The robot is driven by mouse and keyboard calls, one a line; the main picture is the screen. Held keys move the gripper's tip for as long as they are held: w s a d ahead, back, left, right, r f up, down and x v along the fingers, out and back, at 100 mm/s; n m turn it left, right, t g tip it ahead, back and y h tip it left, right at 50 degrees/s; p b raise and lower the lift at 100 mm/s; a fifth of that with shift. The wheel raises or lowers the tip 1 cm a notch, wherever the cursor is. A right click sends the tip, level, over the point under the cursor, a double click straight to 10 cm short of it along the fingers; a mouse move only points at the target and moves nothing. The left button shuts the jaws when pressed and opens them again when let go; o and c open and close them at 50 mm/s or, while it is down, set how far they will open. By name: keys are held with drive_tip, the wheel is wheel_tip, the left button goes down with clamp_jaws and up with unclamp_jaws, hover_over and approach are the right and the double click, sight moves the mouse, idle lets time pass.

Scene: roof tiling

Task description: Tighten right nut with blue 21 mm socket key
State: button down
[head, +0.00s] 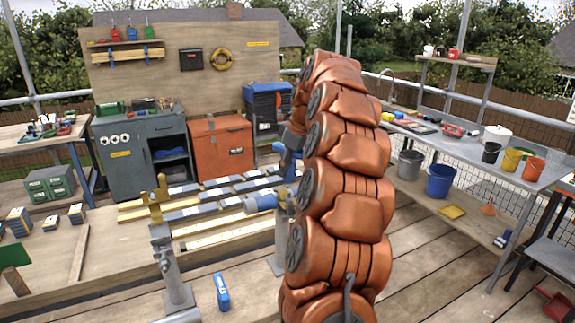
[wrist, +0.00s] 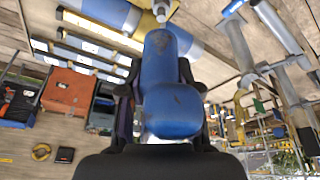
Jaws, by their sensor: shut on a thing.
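My gripper (wrist: 162,78) is shut on a blue socket key (wrist: 168,62), whose thick body fills the space between the dark fingers in the wrist view. The key's far end points at a small silver nut (wrist: 160,13) on a yellow clamp (wrist: 148,22). Key and nut look very close; I cannot tell whether the key is seated on it. In the head view my orange arm hides most of the gripper; a bit of blue (head: 291,140) shows at its left edge. The right yellow clamp (head: 284,196) is partly hidden by the arm; the left clamp (head: 157,194) is clear.
A blue-grey pipe piece (head: 262,202) lies beside the right clamp. Grey posts (head: 172,270) carry the clamps. Cabinets (head: 140,150) stand behind, and a workbench (head: 480,160) with buckets stands at right. Open decking lies at lower right.

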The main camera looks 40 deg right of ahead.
drive_tip(key=shift+f, duration=0.15)
drive_tip(key=shift+f+b, duration=0.75)
drive_tip(key=shift+f, duration=2.6)
drive_tip(key=shift+d+r+m+h+p, duration=0.1)
drive_tip(key=shift+m+h+p, duration=0.4)
drive_tip(key=shift+m+p, duration=0.85)
drive_tip(key=shift+d+m+p, duration=0.1)
drive_tip(key=shift+m+p, duration=0.35)
drive_tip(key=shift+m, duration=0.5)
drive_tip(key=shift+m+h, duration=0.3)
drive_tip(key=m, duration=0.1)
drive_tip(key=m+h+b, duration=0.1)
drive_tip(key=m, duration=0.1)
drive_tip(key=shift+d+f+m+g, duration=0.15)
drive_tip(key=shift+f+m+g, duration=0.05)
drive_tip(key=shift+m+g, duration=0.1)
drive_tip(key=m, duration=0.2)
drive_tip(key=m+g+h, duration=0.1)
drive_tip(key=m, duration=0.2)
drive_tip(key=shift+s+d, duration=0.15)
drive_tip(key=shift+n+b, duration=0.3)
drive_tip(key=shift+b, duration=0.15)
